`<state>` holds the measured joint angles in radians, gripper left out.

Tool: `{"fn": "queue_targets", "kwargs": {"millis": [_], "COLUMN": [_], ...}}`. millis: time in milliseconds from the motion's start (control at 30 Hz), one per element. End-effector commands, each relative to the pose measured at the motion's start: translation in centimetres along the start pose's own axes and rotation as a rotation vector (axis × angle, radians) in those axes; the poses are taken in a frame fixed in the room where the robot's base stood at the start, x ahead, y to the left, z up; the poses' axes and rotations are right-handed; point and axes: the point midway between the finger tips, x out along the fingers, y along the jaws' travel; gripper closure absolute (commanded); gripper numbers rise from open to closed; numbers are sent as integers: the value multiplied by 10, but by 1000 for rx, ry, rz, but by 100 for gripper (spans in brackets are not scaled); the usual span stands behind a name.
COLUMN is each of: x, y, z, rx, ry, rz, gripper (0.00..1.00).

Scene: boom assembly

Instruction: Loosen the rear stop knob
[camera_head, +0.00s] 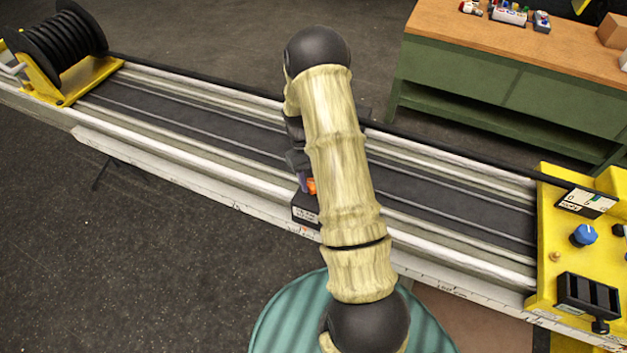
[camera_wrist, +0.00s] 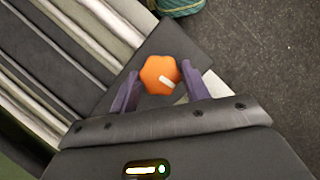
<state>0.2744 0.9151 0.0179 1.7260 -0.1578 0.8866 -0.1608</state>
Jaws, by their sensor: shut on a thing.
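In the head view a little of the orange knob (camera_head: 311,187) shows beside my arm, above the black block (camera_head: 305,210) at the near edge of the rail. My arm hides most of my gripper there.
The long rail (camera_head: 200,125) runs across the view. A black cable reel (camera_head: 58,45) stands at its left end. A yellow panel (camera_head: 548,250) with a blue knob (camera_head: 584,235) is at its right end. A green workbench (camera_head: 470,75) stands behind.

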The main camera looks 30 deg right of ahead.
Motion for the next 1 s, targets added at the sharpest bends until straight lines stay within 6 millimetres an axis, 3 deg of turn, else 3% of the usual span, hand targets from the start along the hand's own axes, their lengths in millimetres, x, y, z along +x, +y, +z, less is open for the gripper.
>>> {"fn": "queue_targets", "kwargs": {"millis": [1000], "x": [1], "y": [-6], "z": [2], "rx": [-888], "ry": [4], "rz": [370], "gripper": [76]}}
